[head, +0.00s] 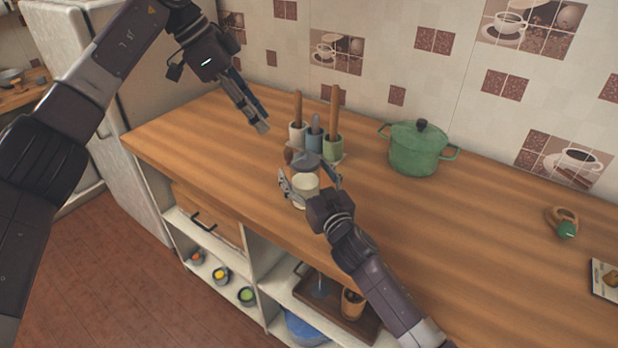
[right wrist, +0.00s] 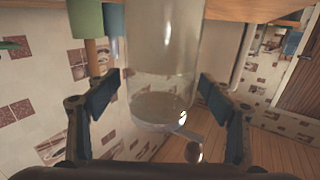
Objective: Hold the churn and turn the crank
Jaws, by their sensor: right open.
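The churn (head: 304,184) stands upright on the wooden counter, a pale-filled jar under a grey lid (head: 305,161). A brown knob, apparently the crank's (head: 288,156), shows at the lid's left side. My right gripper (head: 311,178) is open, with one finger on each side of the jar. In the right wrist view the clear jar (right wrist: 163,60) stands between the two spread fingers, with gaps on both sides. My left gripper (head: 258,124) hangs above the counter, behind and left of the churn, apart from it. Its fingers overlap from this side, so their opening is unclear.
A holder with several wooden-handled tools in cups (head: 331,144) stands close behind the churn. A green pot (head: 417,150) is to the right. A wooden ring-like item with a green part (head: 563,222) lies farther right. The counter (head: 190,140) is clear at left.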

